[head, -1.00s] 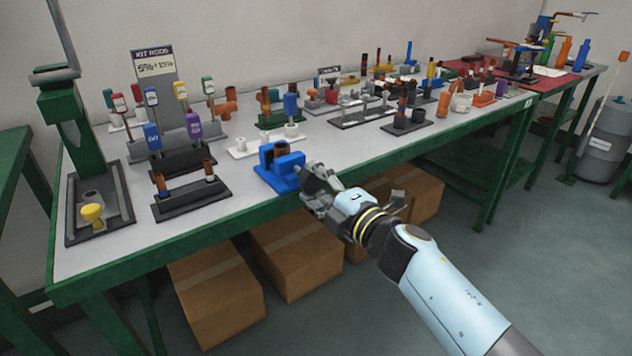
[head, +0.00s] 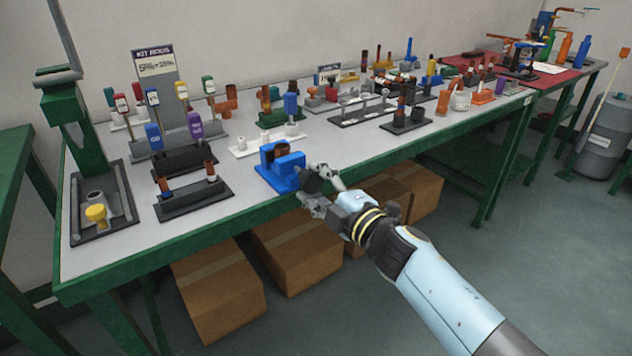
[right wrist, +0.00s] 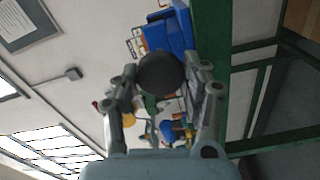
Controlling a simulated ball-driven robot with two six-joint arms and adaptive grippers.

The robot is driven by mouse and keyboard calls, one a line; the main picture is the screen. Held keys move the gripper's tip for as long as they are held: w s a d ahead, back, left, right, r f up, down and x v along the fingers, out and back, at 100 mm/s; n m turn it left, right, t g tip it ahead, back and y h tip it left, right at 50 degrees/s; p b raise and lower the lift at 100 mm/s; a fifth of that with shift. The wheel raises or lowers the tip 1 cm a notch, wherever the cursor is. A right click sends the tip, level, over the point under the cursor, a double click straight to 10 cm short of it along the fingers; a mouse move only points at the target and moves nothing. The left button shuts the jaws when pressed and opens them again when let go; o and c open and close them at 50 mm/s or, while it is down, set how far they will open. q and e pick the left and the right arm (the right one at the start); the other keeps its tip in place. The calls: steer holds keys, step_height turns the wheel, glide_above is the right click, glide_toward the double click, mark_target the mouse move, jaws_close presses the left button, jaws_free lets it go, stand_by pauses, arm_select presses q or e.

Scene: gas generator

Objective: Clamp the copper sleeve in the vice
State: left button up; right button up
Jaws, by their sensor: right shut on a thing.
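The blue vice (head: 284,178) stands at the front edge of the workbench, and part of it shows in the right wrist view (right wrist: 168,36). The brown copper sleeve (head: 282,150) stands upright between the vice's jaws; whether both jaws touch it I cannot tell. My right gripper (head: 319,190) is at the vice's right side. In the right wrist view its fingers (right wrist: 161,85) are shut on the round dark knob (right wrist: 160,73) of the vice. The knob also shows in the head view (head: 312,181). My left gripper is not in view.
Left of the vice is a black rack (head: 190,200) with short copper pieces. Behind it is a white rack (head: 250,147). A dark stand (head: 405,124) is to the right. Cardboard boxes (head: 298,255) lie under the bench. The bench's front strip right of the vice is clear.

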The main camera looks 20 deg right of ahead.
steer(key=shift+m+p, duration=0.9)
steer(key=shift+m, duration=0.5)
steer(key=shift+f, duration=0.1)
steer(key=o, duration=1.3)
steer(key=p+v, duration=0.2)
steer(key=v, duration=0.5)
